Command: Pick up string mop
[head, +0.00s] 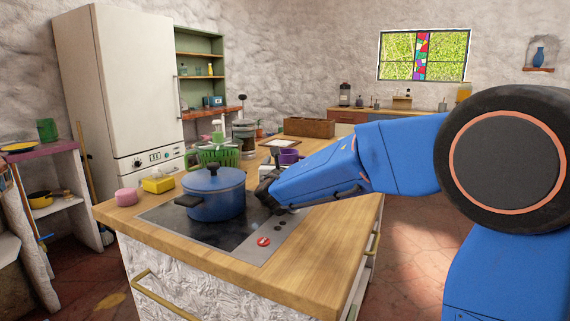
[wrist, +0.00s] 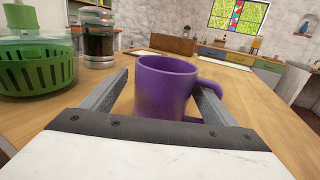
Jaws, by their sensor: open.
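No string mop can be made out in either view. A thin wooden pole (head: 85,160) leans beside the white fridge at the left in the head view; its lower end is hard to make out, and I cannot tell whether it is a mop handle. My gripper (wrist: 162,85) is open over the wooden counter. A purple mug (wrist: 165,88) stands upright between its fingers in the wrist view, with its handle by the right finger. I cannot tell whether the fingers touch it. The mug also shows in the head view (head: 289,156), beyond my arm.
A blue pot (head: 215,194) stands on the black cooktop (head: 165,213), left of my gripper. A green salad spinner (wrist: 35,65) and a glass coffee press (wrist: 97,42) stand left of the mug. The tiled floor (head: 405,270) is open right of the counter.

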